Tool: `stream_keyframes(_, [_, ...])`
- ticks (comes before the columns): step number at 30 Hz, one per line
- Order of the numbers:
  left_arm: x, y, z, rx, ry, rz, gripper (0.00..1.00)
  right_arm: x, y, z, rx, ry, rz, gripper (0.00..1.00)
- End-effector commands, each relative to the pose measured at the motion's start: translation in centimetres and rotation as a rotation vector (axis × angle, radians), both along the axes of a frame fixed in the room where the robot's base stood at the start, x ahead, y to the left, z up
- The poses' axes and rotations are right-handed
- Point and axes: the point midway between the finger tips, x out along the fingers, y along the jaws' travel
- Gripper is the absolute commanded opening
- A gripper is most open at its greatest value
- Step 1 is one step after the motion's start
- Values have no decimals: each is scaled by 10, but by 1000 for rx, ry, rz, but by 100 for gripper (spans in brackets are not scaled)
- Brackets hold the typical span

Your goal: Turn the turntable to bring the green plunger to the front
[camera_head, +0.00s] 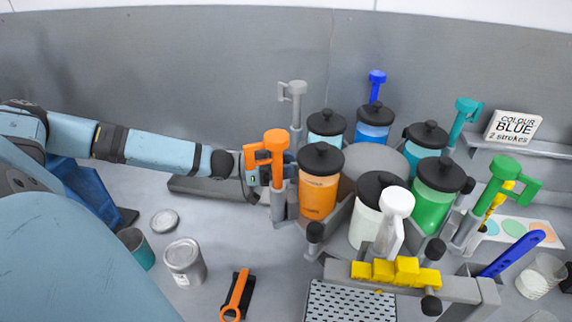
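The turntable (375,158) carries a ring of black-lidded jars, each beside a coloured plunger. The green plunger (503,172) stands at the right of the ring, beside the green jar (432,207). The white plunger (396,207) is at the front, above the yellow blocks. The orange plunger (275,145) is at the left, beside the orange jar (317,192). My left gripper (264,177) is at the orange plunger, by its upper shaft. Its fingers are small and partly hidden, so I cannot tell whether they grip it. My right gripper does not show.
A front bracket with yellow blocks (397,271) stands above a perforated tray (350,303). A tin (184,262), a teal cup (137,247) and an orange-handled tool (236,295) lie at the left. A sign (513,127) reads "COLOUR BLUE 2 strokes".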

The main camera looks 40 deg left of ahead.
Motion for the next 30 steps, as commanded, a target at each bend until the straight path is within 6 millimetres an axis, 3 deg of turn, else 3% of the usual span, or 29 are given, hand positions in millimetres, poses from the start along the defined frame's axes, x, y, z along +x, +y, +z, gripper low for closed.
stream_keyframes(1, [0, 0, 0, 0, 0, 0, 25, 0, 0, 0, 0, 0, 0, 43])
stream_keyframes(4, [0, 0, 0, 0, 0, 0, 2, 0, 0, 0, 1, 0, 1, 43])
stream_keyframes(5, [0, 0, 0, 0, 0, 0, 0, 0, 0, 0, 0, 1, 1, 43])
stream_keyframes(17, [7, 4, -1, 1, -3, -35, 0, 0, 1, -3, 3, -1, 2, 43])
stream_keyframes(30, [43, 20, 1, 2, -5, -219, 0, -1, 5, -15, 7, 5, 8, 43])
